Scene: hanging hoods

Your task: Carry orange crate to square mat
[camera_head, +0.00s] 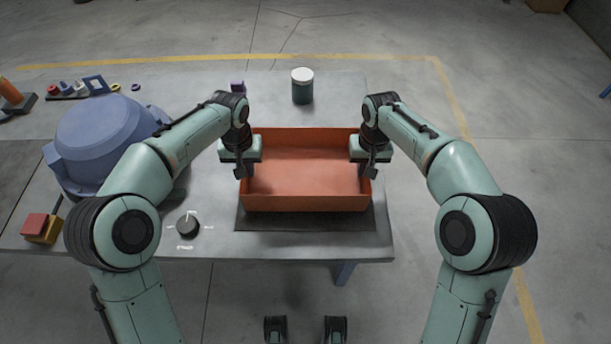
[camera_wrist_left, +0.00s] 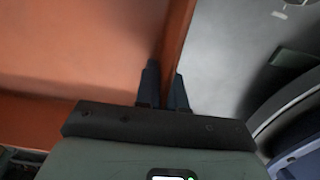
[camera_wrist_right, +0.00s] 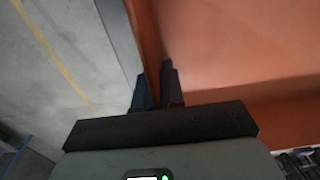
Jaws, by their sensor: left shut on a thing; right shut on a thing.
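The orange crate (camera_head: 305,200) is an open, empty box at the front right of the grey table. Under it a dark square mat (camera_head: 300,222) shows along the crate's front and sides; I cannot tell whether the crate touches it. My left gripper (camera_head: 243,172) is shut on the crate's left wall, which also shows in the left wrist view (camera_wrist_left: 178,35). My right gripper (camera_head: 372,170) is shut on the right wall, with one finger on each side of it in the right wrist view (camera_wrist_right: 158,88). The crate looks level.
A jar with a white lid (camera_head: 302,86) stands behind the crate. A large blue housing (camera_head: 108,140) stands at the left. A dark knob (camera_head: 188,226) lies left of the mat, and red and yellow blocks (camera_head: 40,228) are at the far left. The table's front edge is close.

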